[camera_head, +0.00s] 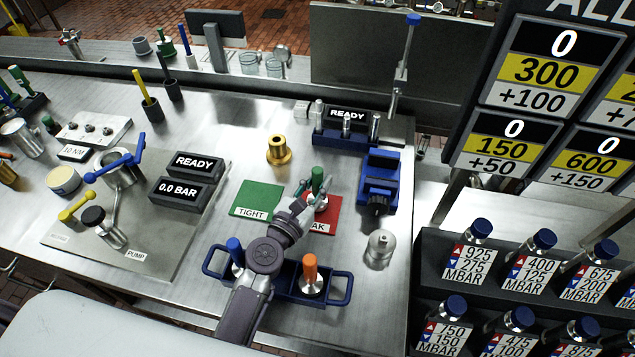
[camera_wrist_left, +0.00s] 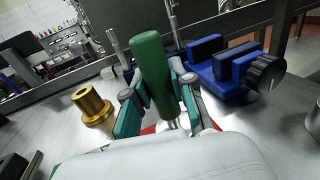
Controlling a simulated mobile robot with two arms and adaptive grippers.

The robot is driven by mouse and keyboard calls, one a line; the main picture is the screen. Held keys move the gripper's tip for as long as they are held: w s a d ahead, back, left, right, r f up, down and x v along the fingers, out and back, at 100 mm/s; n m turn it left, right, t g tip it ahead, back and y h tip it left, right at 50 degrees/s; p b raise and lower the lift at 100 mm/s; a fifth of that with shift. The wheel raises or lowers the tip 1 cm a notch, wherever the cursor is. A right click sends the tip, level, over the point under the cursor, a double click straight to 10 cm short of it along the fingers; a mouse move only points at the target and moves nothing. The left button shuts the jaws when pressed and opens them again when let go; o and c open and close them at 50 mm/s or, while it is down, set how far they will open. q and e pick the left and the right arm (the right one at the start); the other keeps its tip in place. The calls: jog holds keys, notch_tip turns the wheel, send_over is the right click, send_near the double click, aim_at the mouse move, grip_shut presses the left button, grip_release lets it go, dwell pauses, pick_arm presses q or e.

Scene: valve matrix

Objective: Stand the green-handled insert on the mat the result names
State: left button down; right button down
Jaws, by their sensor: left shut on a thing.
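The green-handled insert (camera_head: 318,180) is between the fingers of my left gripper (camera_head: 311,197), which is shut on it. It stands roughly upright at the red mat (camera_head: 332,212), whose label is partly covered and shows "AK". I cannot tell whether its base touches the mat. In the left wrist view the green handle (camera_wrist_left: 153,75) rises between the teal finger pads. The green mat (camera_head: 258,196), labelled "TIGHT", lies bare to the left. Displays read "READY" (camera_head: 195,163), "0.0 BAR" (camera_head: 178,191) and, at the back, "READY" (camera_head: 347,115). My right gripper is not in view.
A blue rack (camera_head: 338,290) with a blue-handled and an orange-handled insert lies under my left arm. A brass fitting (camera_head: 278,151) stands behind the mats. A blue vise (camera_head: 378,180) and a steel fitting (camera_head: 380,247) are to the right. The pump plate (camera_head: 165,235) is at left.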

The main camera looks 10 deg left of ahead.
pick_arm(q)
jog(key=c, duration=1)
grip_release()
jog(key=b+v, duration=0.2)
jog(key=v, duration=0.9)
jog(key=shift+b, duration=0.4)
jog(key=shift+s+a+r, duration=0.1)
jog(key=shift+s+r, duration=0.05)
jog(key=shift+s, duration=0.35)
